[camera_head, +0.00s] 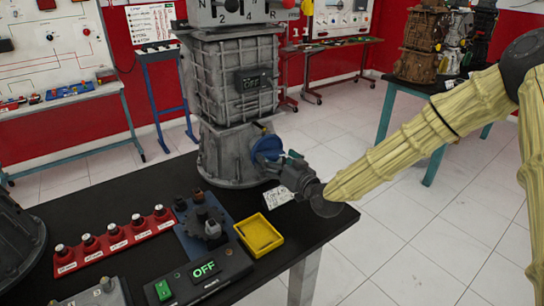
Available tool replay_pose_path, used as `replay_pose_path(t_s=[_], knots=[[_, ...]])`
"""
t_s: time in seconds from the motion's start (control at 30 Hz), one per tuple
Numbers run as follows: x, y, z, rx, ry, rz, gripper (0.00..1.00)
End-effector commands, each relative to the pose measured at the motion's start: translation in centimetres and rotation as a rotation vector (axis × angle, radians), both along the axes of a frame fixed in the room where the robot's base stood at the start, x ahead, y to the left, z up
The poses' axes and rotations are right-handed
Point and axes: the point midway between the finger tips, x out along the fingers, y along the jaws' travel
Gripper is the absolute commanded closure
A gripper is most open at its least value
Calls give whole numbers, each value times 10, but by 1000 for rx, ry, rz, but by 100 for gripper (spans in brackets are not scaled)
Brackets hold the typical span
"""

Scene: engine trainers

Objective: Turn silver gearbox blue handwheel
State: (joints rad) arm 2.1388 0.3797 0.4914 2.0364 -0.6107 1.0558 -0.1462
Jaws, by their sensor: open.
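The silver gearbox (222,157) stands upright on the black table (120,205). Its blue handwheel (267,148) sits on the lower right side of the housing and is seen partly edge-on. My gripper (281,165) reaches in from the right, just to the right of the handwheel and very close to it. Its jaws are open. Whether a finger touches the wheel rim, I cannot tell. Part of the wheel is hidden by the gripper.
A yellow tray (258,235), a control box reading OFF (201,275) and a red strip with several knobs (114,240) lie in front of the gearbox. A white tag (278,197) lies below my gripper. Free floor is at the right.

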Motion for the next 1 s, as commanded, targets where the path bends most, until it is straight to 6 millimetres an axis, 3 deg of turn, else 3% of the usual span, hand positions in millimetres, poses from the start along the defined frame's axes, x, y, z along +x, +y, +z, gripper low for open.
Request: replay_pose_path(t_s=[0.2,0.53,0.7,1.0], knots=[[12,10,-1,0,1,1,0],[14,11,-1,0,1,1,0],[14,10,-1,-1,1,0,31],[14,10,-1,12,9,-1,33]])
